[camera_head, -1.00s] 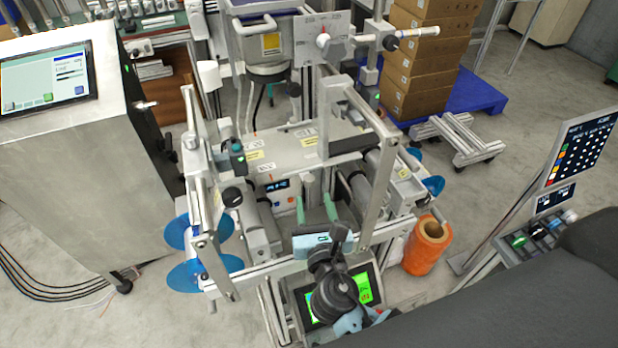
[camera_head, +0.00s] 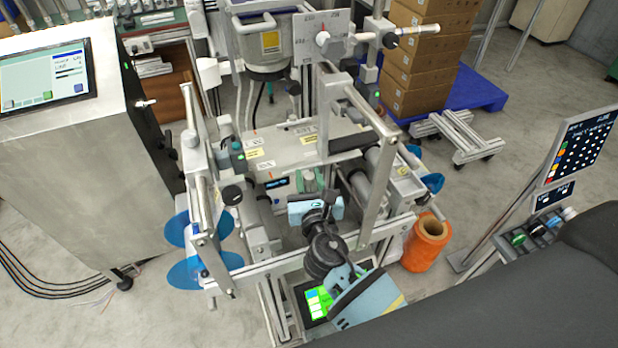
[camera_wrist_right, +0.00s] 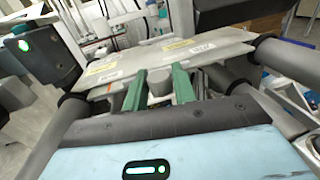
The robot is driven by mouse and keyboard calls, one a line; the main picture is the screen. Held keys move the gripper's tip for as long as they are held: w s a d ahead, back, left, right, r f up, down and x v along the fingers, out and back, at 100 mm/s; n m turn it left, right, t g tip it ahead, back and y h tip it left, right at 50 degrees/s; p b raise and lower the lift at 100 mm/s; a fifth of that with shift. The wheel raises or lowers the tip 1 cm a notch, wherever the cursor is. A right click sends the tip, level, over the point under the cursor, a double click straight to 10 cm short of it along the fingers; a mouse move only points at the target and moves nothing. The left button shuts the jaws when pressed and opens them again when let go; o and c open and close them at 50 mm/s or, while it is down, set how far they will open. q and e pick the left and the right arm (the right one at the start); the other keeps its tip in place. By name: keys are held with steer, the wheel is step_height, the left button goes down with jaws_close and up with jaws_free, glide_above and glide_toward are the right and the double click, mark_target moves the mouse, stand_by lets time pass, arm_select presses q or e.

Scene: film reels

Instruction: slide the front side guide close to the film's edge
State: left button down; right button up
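My right gripper (camera_head: 311,180), light blue with green fingers, reaches into the middle of the film machine, below its pale top plate (camera_head: 290,150). In the right wrist view the two green fingers (camera_wrist_right: 160,80) stand apart, pointing at the plate's near edge. A small grey block (camera_wrist_right: 159,87) shows between them, and I see a gap beside it. It may be the front side guide, but I cannot tell for sure, nor whether a finger touches it. The film's edge cannot be made out; rollers (camera_wrist_right: 283,57) lie to the right. My left gripper is not in view.
Upright metal bars (camera_head: 376,195) and a front crossbar (camera_head: 270,262) frame the space around my right arm. Blue discs (camera_head: 195,272) stick out at the left. An orange roll (camera_head: 426,245) stands on the right. A screen cabinet (camera_head: 75,150) stands at the left.

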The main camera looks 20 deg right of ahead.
mark_target(308, 183)
jaws_close()
steer(key=shift+w+r, duration=0.1)
steer(key=shift+w, duration=0.75)
steer(key=shift+o, duration=2.2)
jaws_free()
steer(key=shift+s+a, duration=0.2)
steer(key=shift+s, duration=1.1)
steer(key=shift+s+a, duration=0.25)
steer(key=shift+s, duration=1.05)
steer(key=shift+s+a, duration=0.2)
steer(key=shift+s, duration=1.1)
